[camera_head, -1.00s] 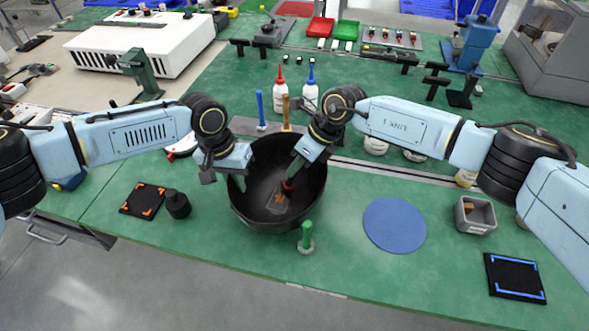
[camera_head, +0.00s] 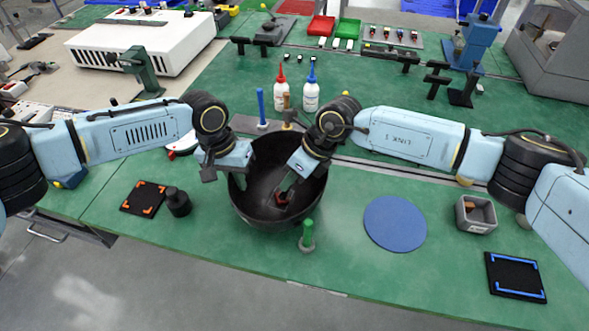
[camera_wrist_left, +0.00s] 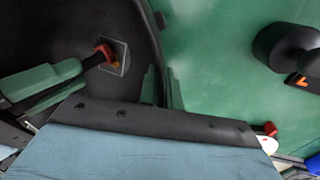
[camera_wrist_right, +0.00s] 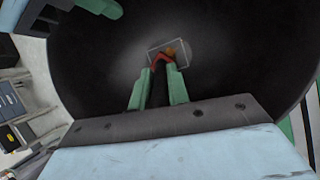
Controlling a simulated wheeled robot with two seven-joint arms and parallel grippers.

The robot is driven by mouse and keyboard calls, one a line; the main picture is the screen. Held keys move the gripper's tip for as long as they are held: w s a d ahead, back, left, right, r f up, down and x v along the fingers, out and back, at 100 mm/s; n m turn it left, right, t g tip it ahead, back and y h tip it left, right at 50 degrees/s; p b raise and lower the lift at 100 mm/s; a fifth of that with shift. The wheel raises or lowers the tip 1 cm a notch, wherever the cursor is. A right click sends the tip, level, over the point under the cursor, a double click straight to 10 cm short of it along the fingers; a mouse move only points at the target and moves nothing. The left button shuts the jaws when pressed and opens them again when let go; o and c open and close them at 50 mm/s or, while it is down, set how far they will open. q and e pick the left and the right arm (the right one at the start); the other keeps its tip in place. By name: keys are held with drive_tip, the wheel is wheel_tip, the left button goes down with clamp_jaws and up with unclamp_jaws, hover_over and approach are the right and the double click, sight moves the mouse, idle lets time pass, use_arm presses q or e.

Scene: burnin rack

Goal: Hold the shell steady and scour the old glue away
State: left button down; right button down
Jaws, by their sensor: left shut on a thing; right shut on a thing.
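The shell (camera_head: 250,205) is a large black bowl on the green bench. My left gripper (camera_head: 237,182) is shut on its left rim, and in the left wrist view its green fingers (camera_wrist_left: 163,88) straddle the shell's edge. My right gripper (camera_head: 284,192) reaches into the bowl, shut on a small red-tipped tool (camera_wrist_right: 160,62). The tool's tip is at an outlined rectangular patch (camera_wrist_right: 153,47) on the inner wall, beside a small orange-brown spot of glue (camera_wrist_right: 171,51). Whether the tip touches the wall is unclear. In the head view my right gripper mostly hides the patch.
A green-handled tool (camera_head: 308,233) stands just in front of the shell. Blue-handled (camera_head: 261,106) and wooden-handled (camera_head: 286,106) tools stand behind it. A black cylinder (camera_head: 178,203) is to the left. A blue round mat (camera_head: 395,223) and a grey bin (camera_head: 476,214) lie right.

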drive_tip(key=shift+s+a, duration=0.2)
drive_tip(key=shift+s, duration=0.25)
drive_tip(key=shift+w+a, duration=0.15)
drive_tip(key=shift+a, duration=0.15)
drive_tip(key=shift+w+d, duration=0.4)
drive_tip(key=shift+w, duration=0.55)
drive_tip(key=shift+w+d, duration=0.45)
drive_tip(key=shift+w, duration=0.45)
drive_tip(key=shift+w+d, duration=0.4)
drive_tip(key=shift+w, duration=0.55)
drive_tip(key=shift+s+a, duration=0.4)
drive_tip(key=shift+s, duration=0.55)
drive_tip(key=shift+s+a, duration=0.45)
drive_tip(key=shift+s, duration=0.5)
drive_tip(key=shift+s+a, duration=0.4)
drive_tip(key=shift+s, duration=0.55)
drive_tip(key=shift+r, duration=3.05)
